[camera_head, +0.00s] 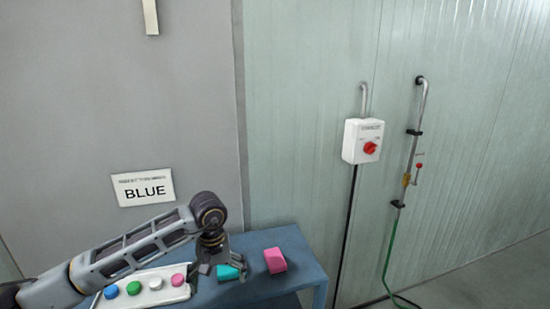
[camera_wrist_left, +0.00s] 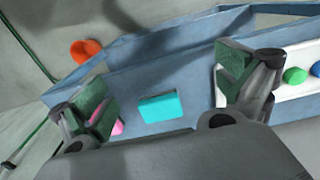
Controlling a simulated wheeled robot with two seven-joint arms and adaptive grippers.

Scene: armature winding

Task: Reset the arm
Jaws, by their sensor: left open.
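My left arm comes in from the lower left in the head view. Its gripper (camera_head: 222,270) hangs over the blue table, just above or beside a teal block (camera_head: 232,272); the exact gap is hard to tell. In the left wrist view the two fingers of the left gripper (camera_wrist_left: 172,95) stand wide apart. The teal block (camera_wrist_left: 167,106) lies on the table between them in the picture, not gripped. A pink block (camera_head: 275,260) lies to the right on the table; it is partly hidden by a finger in the wrist view (camera_wrist_left: 117,127). My right gripper is not in view.
A white panel (camera_head: 150,282) with blue, green, white and pink buttons lies on the blue table (camera_head: 290,238), partly behind my arm. A sign reading BLUE (camera_head: 143,187) is on the grey wall. A switch box (camera_head: 362,141) and a pipe with a green hose (camera_head: 390,245) are at right.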

